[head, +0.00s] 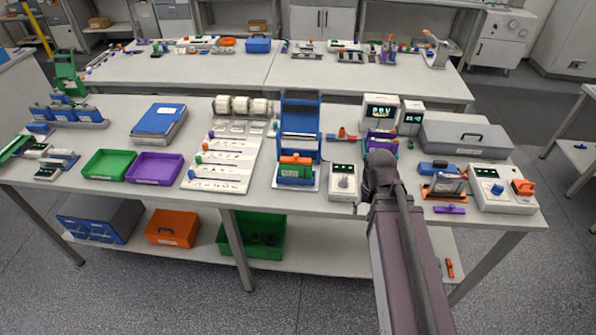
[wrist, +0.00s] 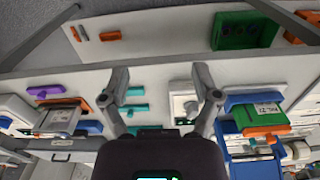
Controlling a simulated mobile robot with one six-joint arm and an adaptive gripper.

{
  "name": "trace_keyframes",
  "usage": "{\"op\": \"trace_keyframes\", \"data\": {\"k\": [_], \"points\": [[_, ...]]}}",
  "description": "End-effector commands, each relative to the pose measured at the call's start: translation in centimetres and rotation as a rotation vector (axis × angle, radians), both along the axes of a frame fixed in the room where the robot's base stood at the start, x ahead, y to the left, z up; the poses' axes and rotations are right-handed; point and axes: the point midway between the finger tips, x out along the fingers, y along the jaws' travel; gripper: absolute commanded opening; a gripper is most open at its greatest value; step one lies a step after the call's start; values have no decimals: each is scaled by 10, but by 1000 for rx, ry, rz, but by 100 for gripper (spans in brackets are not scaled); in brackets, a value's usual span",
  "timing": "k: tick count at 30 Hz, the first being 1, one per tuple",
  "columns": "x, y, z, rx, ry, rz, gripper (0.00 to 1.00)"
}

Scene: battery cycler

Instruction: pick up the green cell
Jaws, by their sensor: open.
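Several small green to teal pieces lie on the white bench in the wrist view. One (wrist: 136,91) is close beside the left finger and another (wrist: 138,108) is just below it. I cannot tell which of them is the green cell. In the head view my gripper is hidden behind my arm, over the right half of the front bench (head: 225,198). The green pieces under it are mostly hidden there too.
A blue stand with an orange and green block (head: 296,168) and a small white meter (head: 343,182) stand left of my arm. Displays (head: 381,112) stand behind it. A white device with a blue knob (head: 503,193) stands at right. Green (head: 108,163) and purple (head: 155,168) trays lie at left.

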Motion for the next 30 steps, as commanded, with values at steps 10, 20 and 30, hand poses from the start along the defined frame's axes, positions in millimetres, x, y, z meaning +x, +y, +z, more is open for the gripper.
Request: {"op": "trace_keyframes", "data": {"k": [10, 20, 30], "points": [[72, 42, 22, 0, 0, -348, 80], [143, 101, 43, 0, 0, -773, 80], [209, 172, 64, 1, 0, -1207, 80]]}}
